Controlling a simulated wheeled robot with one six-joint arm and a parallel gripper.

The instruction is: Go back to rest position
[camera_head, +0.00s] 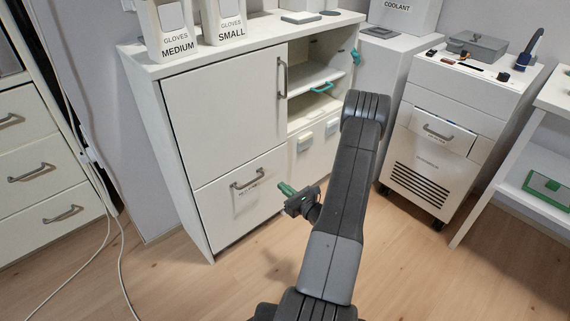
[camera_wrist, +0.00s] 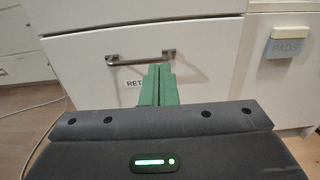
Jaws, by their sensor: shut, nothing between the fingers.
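My gripper (camera_head: 286,188) has green fingers and hangs in front of the white cabinet's lower drawer (camera_head: 240,190). In the wrist view the gripper's fingers (camera_wrist: 158,84) are together with nothing between them. They point at the drawer front, just below its metal handle (camera_wrist: 141,58). The fingertips overlap the handle's right part in that view, and I cannot tell whether they touch it. In the head view the fingers are to the right of the handle (camera_head: 247,179). The drawer looks closed.
The white cabinet (camera_head: 222,98) has an open shelf section (camera_head: 318,80) at right. Glove boxes (camera_head: 228,22) stand on top. A white wheeled unit (camera_head: 443,135) is at right, beside a white shelf rack (camera_head: 545,165). A cable (camera_head: 122,250) lies at left. The wood floor (camera_head: 180,285) is otherwise largely clear.

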